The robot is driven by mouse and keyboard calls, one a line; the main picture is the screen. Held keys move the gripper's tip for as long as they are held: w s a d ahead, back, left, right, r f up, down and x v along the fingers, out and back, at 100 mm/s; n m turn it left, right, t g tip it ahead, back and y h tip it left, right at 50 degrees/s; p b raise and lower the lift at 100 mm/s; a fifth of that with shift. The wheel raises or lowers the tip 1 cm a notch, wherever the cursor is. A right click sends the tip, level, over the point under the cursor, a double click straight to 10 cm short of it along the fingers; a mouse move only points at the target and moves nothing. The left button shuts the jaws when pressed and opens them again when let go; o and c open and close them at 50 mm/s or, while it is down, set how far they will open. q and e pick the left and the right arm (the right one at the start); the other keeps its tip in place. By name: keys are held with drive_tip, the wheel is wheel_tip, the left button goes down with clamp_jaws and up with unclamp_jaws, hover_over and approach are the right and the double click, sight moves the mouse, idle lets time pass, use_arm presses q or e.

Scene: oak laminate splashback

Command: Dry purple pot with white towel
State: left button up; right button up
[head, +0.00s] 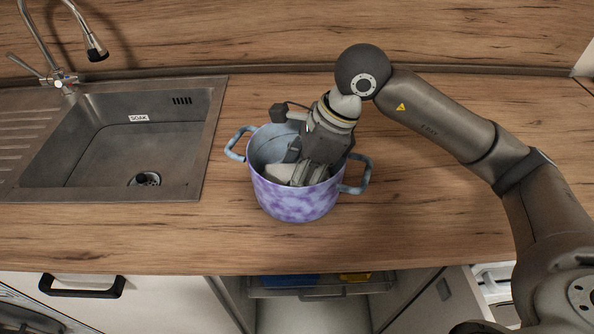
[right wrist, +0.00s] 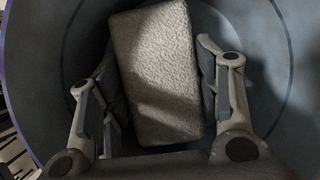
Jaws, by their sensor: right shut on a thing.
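The purple pot (head: 298,203) stands upright on the wooden counter, right of the sink. It is mottled purple and white outside, with blue-grey handles and interior. My right gripper (head: 300,172) reaches down inside it. The right wrist view shows my right gripper (right wrist: 162,90) shut on the white towel (right wrist: 158,70), a folded, textured block held between its two fingers. The towel is inside the pot (right wrist: 270,60), against or just above the bottom; I cannot tell whether it touches. In the head view the towel (head: 282,174) is partly hidden by the gripper. My left gripper is out of view.
A steel sink (head: 165,150) labelled SOAK lies at the left, with a tap (head: 60,75) behind it. The counter (head: 450,215) is clear right of the pot. Below the front edge, a cabinet (head: 310,310) is open, with blue and yellow items inside.

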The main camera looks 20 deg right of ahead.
drive_tip(key=shift+s+f, duration=0.1)
wheel_tip(320, 180, up, 16)
drive_tip(key=w+p, duration=0.1)
drive_tip(key=p, duration=0.8)
drive_tip(key=shift+w+d, duration=0.15)
drive_tip(key=shift+d, duration=0.05)
idle(0.5)
wheel_tip(320, 180, down, 5)
drive_tip(key=b, duration=0.4)
drive_tip(key=shift+b, duration=0.3)
idle(0.3)
